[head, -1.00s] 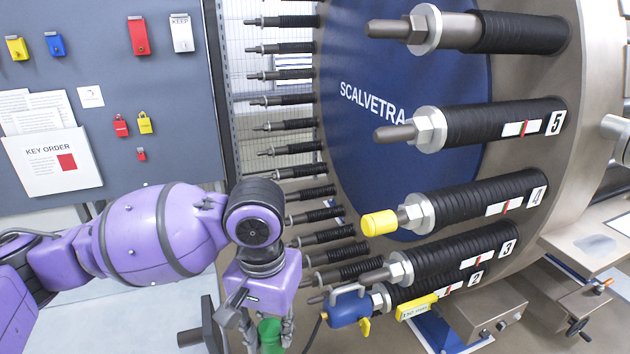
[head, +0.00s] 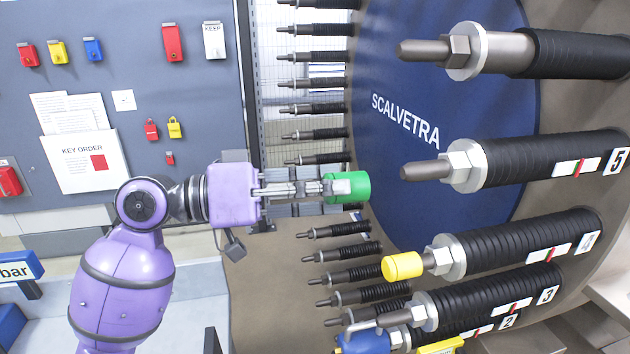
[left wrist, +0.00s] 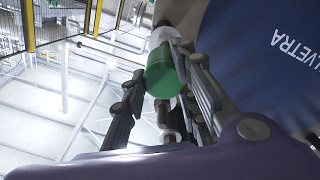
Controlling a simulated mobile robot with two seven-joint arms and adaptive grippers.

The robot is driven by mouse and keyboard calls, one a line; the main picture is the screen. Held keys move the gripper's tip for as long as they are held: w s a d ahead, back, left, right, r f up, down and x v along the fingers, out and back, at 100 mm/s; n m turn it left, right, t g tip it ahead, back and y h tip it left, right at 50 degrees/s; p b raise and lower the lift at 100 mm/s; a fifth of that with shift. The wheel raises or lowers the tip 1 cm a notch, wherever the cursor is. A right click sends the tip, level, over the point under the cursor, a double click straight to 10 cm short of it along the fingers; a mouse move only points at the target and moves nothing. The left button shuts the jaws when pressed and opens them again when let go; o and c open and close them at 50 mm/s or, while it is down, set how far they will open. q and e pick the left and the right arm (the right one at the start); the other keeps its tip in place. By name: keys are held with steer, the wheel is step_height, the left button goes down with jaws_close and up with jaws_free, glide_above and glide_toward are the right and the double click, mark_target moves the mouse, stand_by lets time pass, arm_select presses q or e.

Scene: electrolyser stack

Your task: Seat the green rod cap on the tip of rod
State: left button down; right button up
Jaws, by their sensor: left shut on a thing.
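My left gripper (head: 338,187) is shut on the green rod cap (head: 347,187). It holds the cap sideways, pointing right. In the left wrist view, the cap (left wrist: 163,75) sits between the fingers, with a pale nut-like part (left wrist: 162,37) beyond it. Rod 5 (head: 425,170) has a bare grey tip and lies to the right of the cap, with a gap in the picture. The rod above it (head: 425,49) is also bare. Rod 4 carries a yellow cap (head: 402,266). Which rod the task means cannot be told. My right gripper is out of view.
Several thinner black-sleeved rods (head: 345,252) stand behind the gripper. A grey board (head: 110,100) with locks and papers is at the left.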

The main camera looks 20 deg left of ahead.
mark_target(349, 176)
arm_select(q)
steer(key=shift+a+r+t, duration=0.3)
steer(key=shift+a, duration=0.4)
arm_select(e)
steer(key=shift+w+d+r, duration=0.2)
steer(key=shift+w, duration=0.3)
arm_select(q)
steer(key=shift+x, duration=1.85)
steer(key=shift+w+d, duration=0.3)
steer(key=shift+d, duration=0.2)
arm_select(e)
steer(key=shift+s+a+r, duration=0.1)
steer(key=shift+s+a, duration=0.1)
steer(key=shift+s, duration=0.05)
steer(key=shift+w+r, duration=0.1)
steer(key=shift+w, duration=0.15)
